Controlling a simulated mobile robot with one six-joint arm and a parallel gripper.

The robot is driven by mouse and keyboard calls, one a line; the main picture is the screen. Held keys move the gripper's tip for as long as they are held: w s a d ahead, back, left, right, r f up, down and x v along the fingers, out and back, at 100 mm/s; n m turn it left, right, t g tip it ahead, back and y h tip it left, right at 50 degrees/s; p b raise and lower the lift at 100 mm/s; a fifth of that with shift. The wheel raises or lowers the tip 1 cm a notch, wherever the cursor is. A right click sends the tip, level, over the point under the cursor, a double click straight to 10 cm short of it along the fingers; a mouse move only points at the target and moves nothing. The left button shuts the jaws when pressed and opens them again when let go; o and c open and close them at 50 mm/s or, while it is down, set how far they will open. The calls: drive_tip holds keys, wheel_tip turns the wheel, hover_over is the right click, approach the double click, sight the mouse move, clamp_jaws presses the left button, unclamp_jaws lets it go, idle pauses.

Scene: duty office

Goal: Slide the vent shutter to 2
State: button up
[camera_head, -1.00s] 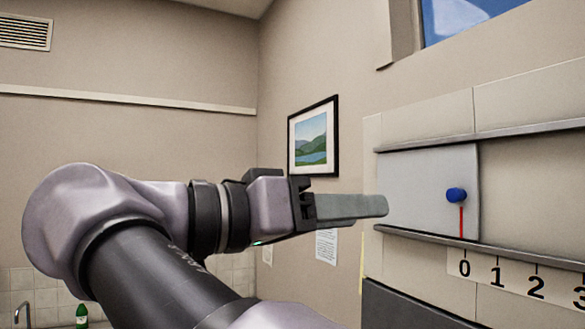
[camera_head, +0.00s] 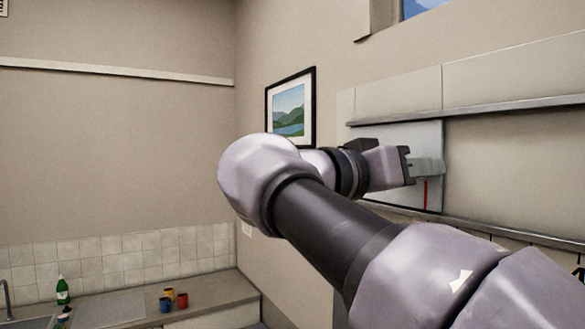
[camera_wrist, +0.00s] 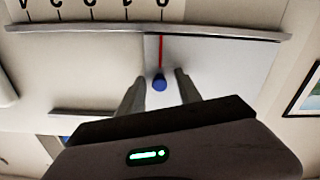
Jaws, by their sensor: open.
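The vent shutter, a light grey plate (camera_head: 425,135), sits at the left end of its track on the wall; it also shows in the upside-down wrist view (camera_wrist: 225,75). Its blue knob (camera_wrist: 160,83) is between my gripper's (camera_wrist: 159,76) two open fingers, with a small gap visible on each side. The shutter's red pointer line (camera_wrist: 161,50) lines up with the 0 on the number scale (camera_wrist: 105,12). In the head view, my gripper (camera_head: 441,166) is in front of the plate and hides the knob; the red line (camera_head: 426,194) shows below it.
Metal rails run above (camera_head: 500,107) and below the shutter, and the track right of the plate is clear. A framed picture (camera_head: 291,108) hangs to the left. A counter (camera_head: 210,290) with cups (camera_head: 167,300) and a green bottle (camera_head: 62,291) is lower left.

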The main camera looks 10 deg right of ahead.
clamp_jaws()
idle(1.4)
